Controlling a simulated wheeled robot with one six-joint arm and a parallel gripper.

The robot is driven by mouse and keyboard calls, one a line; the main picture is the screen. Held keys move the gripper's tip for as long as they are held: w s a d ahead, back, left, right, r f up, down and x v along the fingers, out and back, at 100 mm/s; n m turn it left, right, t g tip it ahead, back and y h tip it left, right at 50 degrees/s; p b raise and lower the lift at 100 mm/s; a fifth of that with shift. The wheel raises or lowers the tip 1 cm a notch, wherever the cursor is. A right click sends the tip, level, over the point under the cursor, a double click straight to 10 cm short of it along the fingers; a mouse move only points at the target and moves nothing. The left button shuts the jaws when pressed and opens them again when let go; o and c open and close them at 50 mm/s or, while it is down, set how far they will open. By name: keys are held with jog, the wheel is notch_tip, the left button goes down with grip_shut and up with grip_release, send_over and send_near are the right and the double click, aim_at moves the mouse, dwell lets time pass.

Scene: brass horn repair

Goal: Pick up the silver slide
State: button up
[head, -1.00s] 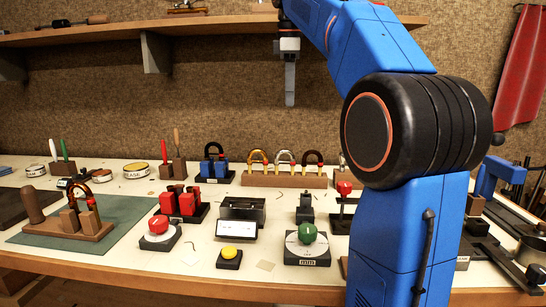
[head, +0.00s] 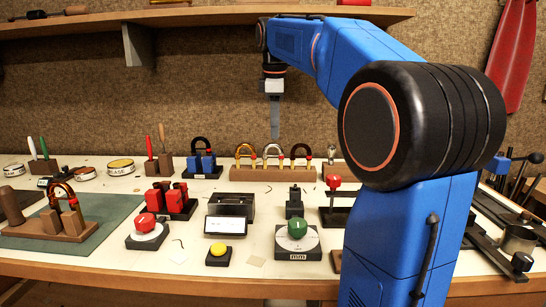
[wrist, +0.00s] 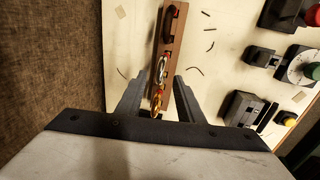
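The silver slide (head: 273,150) is a U-shaped tube standing upright in the middle of a wooden rack (head: 250,174). A gold slide (head: 244,150) stands to its left and a dark copper-brown one (head: 301,150) to its right. My gripper (head: 275,136) hangs fingers-down, its tips close to the top of the silver slide in the head view. In the wrist view my gripper (wrist: 158,98) is open, its two fingers apart with the rack between them in the picture. The silver slide (wrist: 162,69) lies just beyond the fingertips there; the gold slide (wrist: 157,98) shows between the fingers.
A blue fixture (head: 201,163) with a dark U-tube stands left of the rack. Red blocks (head: 170,198), a grey box (head: 232,204) and a green-knobbed gauge (head: 297,238) stand in front. A shelf (head: 200,17) runs along the wall above.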

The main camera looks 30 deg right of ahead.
send_over(280, 156)
jog(key=w+a, duration=0.1)
jog(key=a, duration=0.1)
jog(key=shift+w+d+f, duration=0.1)
jog(key=shift+d+f, duration=0.05)
jog(key=shift+f, duration=1.15)
jog(key=shift+w+d+f, duration=0.1)
jog(key=shift+f, duration=1.15)
jog(key=shift+c, duration=0.7)
grip_shut()
